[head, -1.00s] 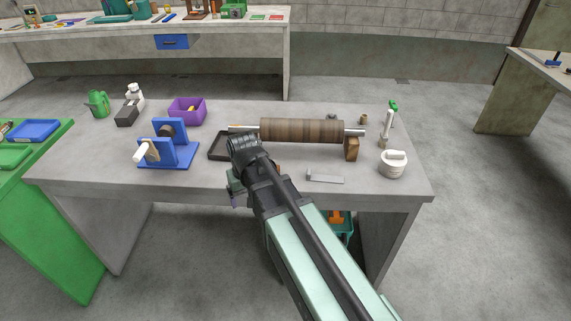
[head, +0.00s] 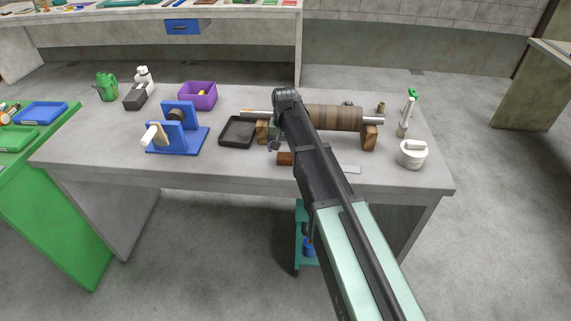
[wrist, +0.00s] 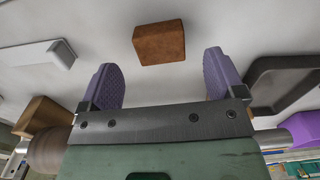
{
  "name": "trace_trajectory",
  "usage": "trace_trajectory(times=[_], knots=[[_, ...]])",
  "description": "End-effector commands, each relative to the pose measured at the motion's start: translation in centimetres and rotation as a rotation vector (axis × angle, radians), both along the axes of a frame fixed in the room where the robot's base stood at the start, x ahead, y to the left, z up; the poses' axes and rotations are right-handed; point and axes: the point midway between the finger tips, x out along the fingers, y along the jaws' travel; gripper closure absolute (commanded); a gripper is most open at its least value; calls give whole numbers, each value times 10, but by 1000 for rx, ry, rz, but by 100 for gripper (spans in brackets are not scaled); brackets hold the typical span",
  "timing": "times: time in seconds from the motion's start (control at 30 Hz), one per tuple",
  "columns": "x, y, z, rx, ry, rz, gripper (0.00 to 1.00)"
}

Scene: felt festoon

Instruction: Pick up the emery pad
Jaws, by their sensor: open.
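The emery pad looks to be the small reddish-brown block (wrist: 160,42) lying on the grey table. In the wrist view it sits ahead of my gripper (wrist: 163,75), between the lines of the two purple fingers and beyond their tips. The fingers are apart, with nothing between them. In the head view the same block (head: 284,158) lies near the table's front edge, just left of my arm. My arm hides most of the gripper there.
A dark roller (head: 335,117) rests on wooden blocks behind my arm. A black tray (head: 222,139) and a blue stand (head: 190,142) are to the left. A flat metal piece (wrist: 38,54) lies beside the block. A white pot (head: 412,155) stands at the right.

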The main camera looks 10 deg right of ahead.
Motion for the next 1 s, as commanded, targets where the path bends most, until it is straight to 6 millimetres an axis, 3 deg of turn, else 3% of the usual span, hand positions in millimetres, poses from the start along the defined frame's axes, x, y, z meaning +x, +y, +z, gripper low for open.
trace_trajectory(times=[0.03, 0.2, 0.47, 0.8, 1.0], knots=[[0, 0, -14, 0, 0, 0, 12], [1, 0, -48, 0, 0, 0, 12], [1, 0, -47, 0, 0, 0, 12], [1, 0, -46, 0, 0, 0, 62], [1, 0, -46, 0, 0, 0, 65]])
